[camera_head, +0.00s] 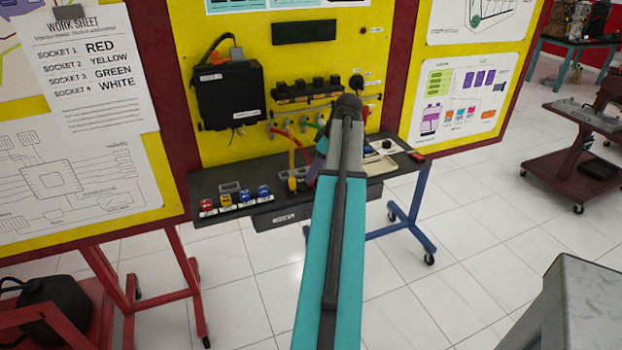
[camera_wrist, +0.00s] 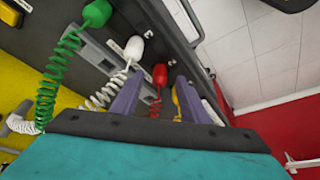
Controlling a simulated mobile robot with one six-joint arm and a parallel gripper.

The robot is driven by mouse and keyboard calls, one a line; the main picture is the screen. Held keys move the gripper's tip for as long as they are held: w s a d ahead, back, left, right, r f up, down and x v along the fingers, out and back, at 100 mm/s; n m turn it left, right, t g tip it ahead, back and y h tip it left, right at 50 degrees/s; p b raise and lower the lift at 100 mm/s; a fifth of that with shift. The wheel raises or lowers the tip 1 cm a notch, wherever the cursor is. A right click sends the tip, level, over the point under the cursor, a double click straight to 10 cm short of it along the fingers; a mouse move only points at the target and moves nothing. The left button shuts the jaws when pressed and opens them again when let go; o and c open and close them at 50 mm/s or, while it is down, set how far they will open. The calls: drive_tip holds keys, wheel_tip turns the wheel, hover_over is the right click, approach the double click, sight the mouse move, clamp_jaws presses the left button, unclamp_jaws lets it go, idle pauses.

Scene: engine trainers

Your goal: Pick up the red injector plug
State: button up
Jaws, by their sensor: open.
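The red injector plug (camera_wrist: 160,75) shows in the wrist view with its red coiled cord below it. It appears in the gap between the two purple fingers of my gripper (camera_wrist: 160,86), which is open. I cannot tell how far beyond the fingertips it is. A white plug (camera_wrist: 134,48) and a green plug (camera_wrist: 97,13) lie to its left. A yellow plug is partly hidden behind the right finger. In the head view, the yellow plug (camera_head: 292,184) stands on the dark bench (camera_head: 330,203), and my arm hides the red plug and most of my gripper.
Small red, yellow and blue connectors (camera_head: 226,201) sit at the bench's left front. A yellow panel (camera_head: 290,60) with a black box (camera_head: 229,94) and sockets (camera_head: 305,88) rises behind. A work sheet (camera_head: 85,70) hangs left. A red cart (camera_head: 570,165) stands right.

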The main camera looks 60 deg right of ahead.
drive_tip(key=shift+x, duration=1.15)
clamp_jaws()
drive_tip(key=shift+r, duration=0.15)
drive_tip(key=shift+r+b, duration=0.4)
drive_tip(key=shift+r, duration=1.15)
drive_tip(key=s+a+r+b, duration=0.1)
drive_tip(key=s+a, duration=0.3)
drive_tip(key=s, duration=1.1)
drive_tip(key=shift+s+r+b, duration=0.3)
drive_tip(key=shift+r+b, duration=0.05)
drive_tip(key=shift+b, duration=0.55)
drive_tip(key=shift+w, duration=0.1)
